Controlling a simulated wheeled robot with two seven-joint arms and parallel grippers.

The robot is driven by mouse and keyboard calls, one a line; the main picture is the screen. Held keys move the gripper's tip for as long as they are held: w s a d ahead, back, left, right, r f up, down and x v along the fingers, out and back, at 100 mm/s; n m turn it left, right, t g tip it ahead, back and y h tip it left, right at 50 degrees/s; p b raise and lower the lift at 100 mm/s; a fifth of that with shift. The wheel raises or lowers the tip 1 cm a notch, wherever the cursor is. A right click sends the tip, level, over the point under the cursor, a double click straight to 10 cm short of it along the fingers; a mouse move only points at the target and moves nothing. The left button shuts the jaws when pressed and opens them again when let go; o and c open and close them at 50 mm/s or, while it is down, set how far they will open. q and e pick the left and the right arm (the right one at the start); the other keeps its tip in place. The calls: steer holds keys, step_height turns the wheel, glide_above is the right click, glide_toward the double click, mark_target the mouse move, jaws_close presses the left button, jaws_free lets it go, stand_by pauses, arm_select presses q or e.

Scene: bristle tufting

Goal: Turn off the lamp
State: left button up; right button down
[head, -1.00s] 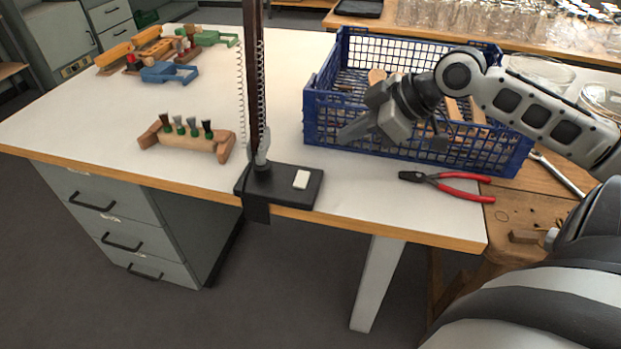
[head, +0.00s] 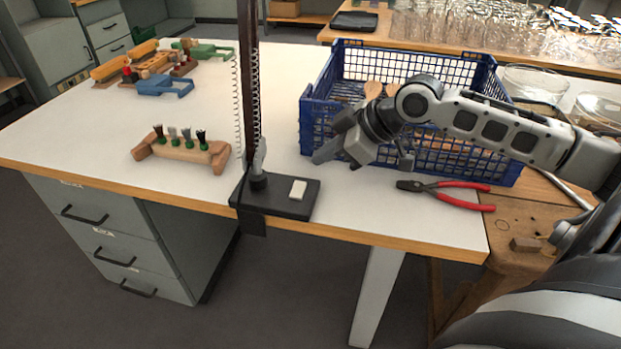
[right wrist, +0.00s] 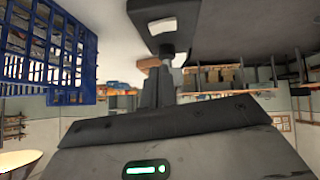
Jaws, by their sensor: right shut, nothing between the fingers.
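The lamp's black base (head: 262,206) sits clamped at the front edge of the white table, with a white rocker switch (head: 298,189) on top. Its dark post (head: 246,70) rises out of the top of the head view; the lamp head is not seen there. My right gripper (head: 322,155) is shut and empty, above the table just behind and right of the switch, apart from it. In the right wrist view, the shut fingers (right wrist: 158,90) point toward the dark base (right wrist: 146,8) with the pale switch (right wrist: 160,26). My left gripper is not in view.
A blue crate (head: 318,108) stands right behind my right gripper. Red-handled pliers (head: 455,192) lie right of the base.

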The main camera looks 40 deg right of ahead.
mark_target(299, 185)
steer(key=x, duration=0.3)
steer(key=shift+w+a+f, duration=0.2)
steer(key=shift+w+a, duration=0.05)
step_height(299, 185, down, 3)
steer(key=shift+w+d+f, duration=0.15)
steer(key=shift+f, duration=0.55)
steer(key=shift+w+d, duration=0.1)
steer(key=shift+f, duration=0.2)
